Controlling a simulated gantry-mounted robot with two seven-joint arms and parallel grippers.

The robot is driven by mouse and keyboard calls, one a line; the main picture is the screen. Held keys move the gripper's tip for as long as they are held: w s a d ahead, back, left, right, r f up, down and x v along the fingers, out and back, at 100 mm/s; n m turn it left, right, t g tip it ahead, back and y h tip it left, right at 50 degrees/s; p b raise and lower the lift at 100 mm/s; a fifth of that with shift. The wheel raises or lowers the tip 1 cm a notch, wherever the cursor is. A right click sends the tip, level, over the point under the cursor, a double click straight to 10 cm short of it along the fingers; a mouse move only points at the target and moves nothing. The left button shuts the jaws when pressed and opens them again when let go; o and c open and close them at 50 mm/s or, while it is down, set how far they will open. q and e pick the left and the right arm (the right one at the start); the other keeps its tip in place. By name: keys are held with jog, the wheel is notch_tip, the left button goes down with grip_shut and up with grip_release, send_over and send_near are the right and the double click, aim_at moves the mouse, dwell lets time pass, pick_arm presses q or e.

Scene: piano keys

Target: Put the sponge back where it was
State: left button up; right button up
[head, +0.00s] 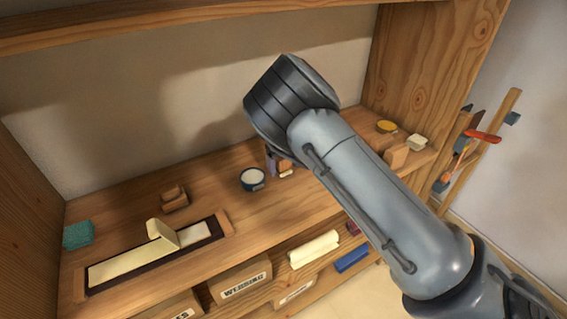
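A teal block that looks like the sponge (78,235) rests at the far left of the wooden worktop (120,215), near the side wall. A long dark tray (95,287) to its right holds flat cream pieces, and one cream piece (163,236) is tilted up from it. My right arm comes in from the lower right and bends over the worktop. My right gripper (275,160) is mostly hidden behind the arm, beside a small brown block (285,168). I cannot tell whether it holds anything. My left gripper is not in view.
A dark cup (252,179) and wooden blocks (174,198) stand on the worktop. A yellow-topped tin (386,127) and pale block (416,142) are at the right. Labelled drawers (240,282) and a cream roll (314,249) are below. Tools hang on a right-hand rack (484,150).

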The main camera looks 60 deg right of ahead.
jog(key=shift+r, duration=0.15)
jog(key=shift+r+p, duration=0.3)
jog(key=shift+r, duration=0.4)
notch_tip(320, 180, up, 5)
jog(key=shift+f+p, duration=0.1)
jog(key=shift+p, duration=0.75)
jog(key=shift+r, duration=0.7)
